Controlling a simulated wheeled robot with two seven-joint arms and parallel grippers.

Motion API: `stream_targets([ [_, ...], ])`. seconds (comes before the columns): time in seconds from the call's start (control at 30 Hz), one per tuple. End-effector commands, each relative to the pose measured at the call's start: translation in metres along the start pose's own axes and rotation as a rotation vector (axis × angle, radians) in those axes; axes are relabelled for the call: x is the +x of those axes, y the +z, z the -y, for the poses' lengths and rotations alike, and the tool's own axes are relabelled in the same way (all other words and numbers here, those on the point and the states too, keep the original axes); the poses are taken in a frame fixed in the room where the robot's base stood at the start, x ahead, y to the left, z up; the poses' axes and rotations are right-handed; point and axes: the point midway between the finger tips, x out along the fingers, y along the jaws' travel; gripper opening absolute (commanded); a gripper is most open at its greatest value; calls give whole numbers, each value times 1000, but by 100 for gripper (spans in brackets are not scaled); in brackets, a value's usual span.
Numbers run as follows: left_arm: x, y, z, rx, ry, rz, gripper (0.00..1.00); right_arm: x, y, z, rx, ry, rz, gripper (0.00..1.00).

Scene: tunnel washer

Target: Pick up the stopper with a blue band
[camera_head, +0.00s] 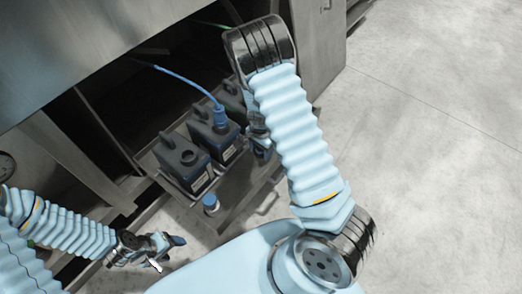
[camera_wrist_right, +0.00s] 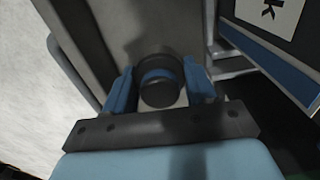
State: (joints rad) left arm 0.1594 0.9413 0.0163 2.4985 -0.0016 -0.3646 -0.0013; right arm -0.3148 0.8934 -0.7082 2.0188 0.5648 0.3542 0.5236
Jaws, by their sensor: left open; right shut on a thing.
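The stopper with a blue band (camera_wrist_right: 159,92) is a short dark cylinder in the right wrist view, with a blue stripe across it. It sits between the two blue fingers of my right gripper (camera_wrist_right: 160,90), which is shut on it. In the head view my right gripper (camera_head: 262,150) is beside the canisters, partly hidden by my arm, and the stopper cannot be made out there. My left gripper (camera_head: 163,250) is open and empty at the lower left, away from the canisters.
Dark canisters stand in a row on a metal tray (camera_head: 235,199): a near one (camera_head: 183,163) with an uncovered neck, a middle one (camera_head: 213,135) with a blue hose (camera_head: 185,79) plugged in, and a far one (camera_head: 232,98). A small blue-topped piece (camera_head: 210,203) is at the tray's front.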

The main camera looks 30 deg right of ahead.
Motion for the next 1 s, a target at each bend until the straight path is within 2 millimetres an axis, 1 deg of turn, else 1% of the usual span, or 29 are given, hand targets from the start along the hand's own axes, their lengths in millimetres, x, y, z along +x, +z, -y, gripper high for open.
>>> stream_targets([
  [0.17,0,0,0,0,0,0,64,-1,0,0,0,0,0,13],
  [0.27,-2,0,-1,0,0,1,64,-6,0,0,-1,-1,-1,13],
  [0.37,-4,1,-2,1,1,2,64,-16,0,1,0,-1,-1,13],
  [0.47,-8,1,-5,3,3,4,64,-34,0,1,-2,-1,-1,13],
  [0.57,-10,2,-7,4,5,5,64,-52,4,-14,1,-2,1,13],
  [0.77,-23,4,-16,10,10,11,64,-99,13,-52,0,-2,3,13],
  [0.8,-22,4,-16,11,11,12,64,-101,15,-64,3,-1,4,13],
  [0.9,-27,4,-18,11,12,13,64,-113,21,-90,3,0,4,13],
  [1.0,-32,4,-20,12,12,13,64,-121,25,-110,2,0,3,13],
])
